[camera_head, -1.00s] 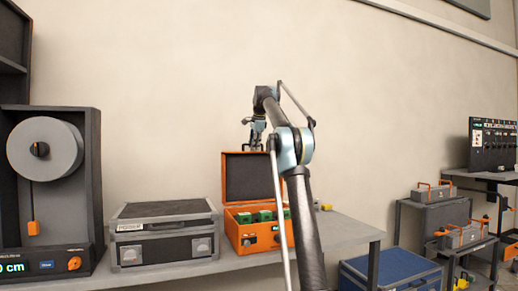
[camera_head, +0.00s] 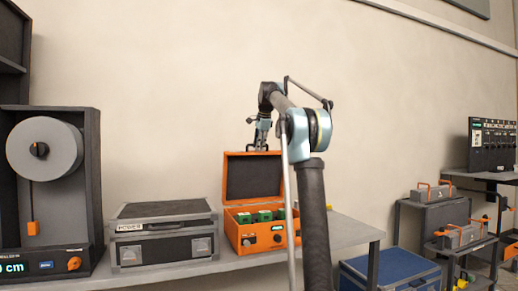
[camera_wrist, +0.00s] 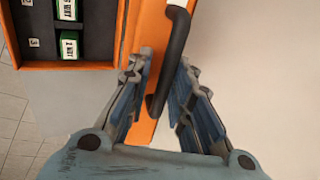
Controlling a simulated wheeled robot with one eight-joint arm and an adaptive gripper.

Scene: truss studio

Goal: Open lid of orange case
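The orange case (camera_head: 235,240) stands on the bench with its lid (camera_head: 253,178) raised upright at the back, showing a dark inner lining. Green blocks (camera_head: 264,215) sit in its tray. My gripper (camera_head: 260,146) is at the lid's top edge. In the wrist view my gripper (camera_wrist: 164,58) has its two fingers spread. The orange lid edge (camera_wrist: 143,131) and a curved black part (camera_wrist: 171,55) with a white end show between and beyond the fingers. I cannot tell whether the fingers touch them. The case's tray, with green blocks (camera_wrist: 69,45), shows at upper left.
A grey and black case marked POWER (camera_head: 165,236) stands left of the orange case. A spool unit (camera_head: 45,150) is farther left. A blue case (camera_head: 390,272) is low at the right. The bench (camera_head: 345,232) has free room at its right end.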

